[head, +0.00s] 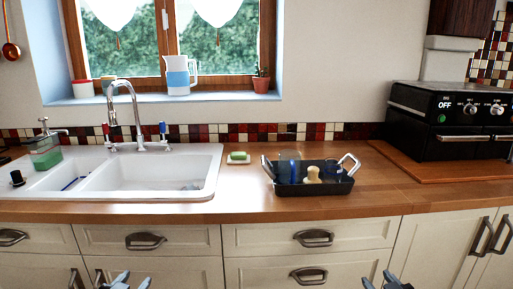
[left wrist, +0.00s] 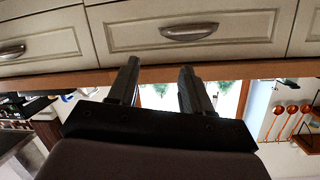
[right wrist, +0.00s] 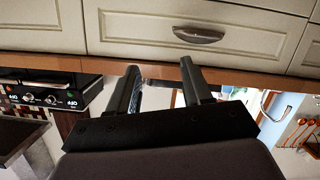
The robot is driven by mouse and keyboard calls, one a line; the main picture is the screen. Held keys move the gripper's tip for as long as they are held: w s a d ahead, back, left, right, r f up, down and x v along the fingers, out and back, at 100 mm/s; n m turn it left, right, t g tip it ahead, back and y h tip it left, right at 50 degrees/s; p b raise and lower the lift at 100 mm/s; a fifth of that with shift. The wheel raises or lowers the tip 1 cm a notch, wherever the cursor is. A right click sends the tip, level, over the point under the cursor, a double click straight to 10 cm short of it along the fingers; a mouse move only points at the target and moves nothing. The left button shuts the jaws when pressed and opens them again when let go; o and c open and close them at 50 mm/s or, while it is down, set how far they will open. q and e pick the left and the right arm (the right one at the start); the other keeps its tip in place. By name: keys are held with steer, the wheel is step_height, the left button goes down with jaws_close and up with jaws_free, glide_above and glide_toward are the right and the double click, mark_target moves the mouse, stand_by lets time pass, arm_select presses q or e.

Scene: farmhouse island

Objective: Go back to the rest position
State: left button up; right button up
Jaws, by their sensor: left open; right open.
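My left gripper (head: 124,281) shows at the bottom edge of the head view, in front of the drawers and below the counter edge. It is open and empty, and its two fingers stand apart in the left wrist view (left wrist: 158,85). My right gripper (head: 387,281) is at the bottom right of the head view, also in front of the cabinets. It is open and empty, with its fingers apart in the right wrist view (right wrist: 162,85). Neither gripper touches anything that I can see.
The wooden counter (head: 300,208) holds a white sink (head: 212,185), a sponge on a dish (head: 238,158) and a black dish rack (head: 318,188) with several items. A black stove (head: 440,125) stands at the right. Cabinet drawers with handles (head: 314,238) face me.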

arm_select(q)
steer(key=s+d+f+g, duration=0.1)
steer(key=s+d+f, duration=0.2)
steer(key=s, duration=0.6)
steer(key=s+d+f+g+h, duration=0.1)
steer(key=s+d+f+g, duration=0.1)
steer(key=s+f, duration=0.3)
steer(key=s+d+f+n+g+h, duration=0.1)
steer(key=s+d+f, duration=0.3)
steer(key=s, duration=0.9)
steer(key=shift+s+d+f+g, duration=0.15)
steer(key=shift+d+f+g, duration=0.2)
steer(key=shift+f, duration=0.2)
arm_select(e)
steer(key=s+a+f+g, duration=0.1)
steer(key=s+a+f, duration=0.2)
steer(key=s, duration=0.6)
steer(key=s+a+f+g+y, duration=0.1)
steer(key=s+a+f+g, duration=0.1)
steer(key=s+f, duration=0.3)
steer(key=s+a+f+m+g+y, duration=0.1)
steer(key=s+a+f, duration=0.3)
steer(key=s, duration=0.9)
steer(key=shift+s+a+f+g, duration=0.2)
steer(key=shift+a+f+g, duration=0.15)
steer(key=shift+f, duration=0.25)
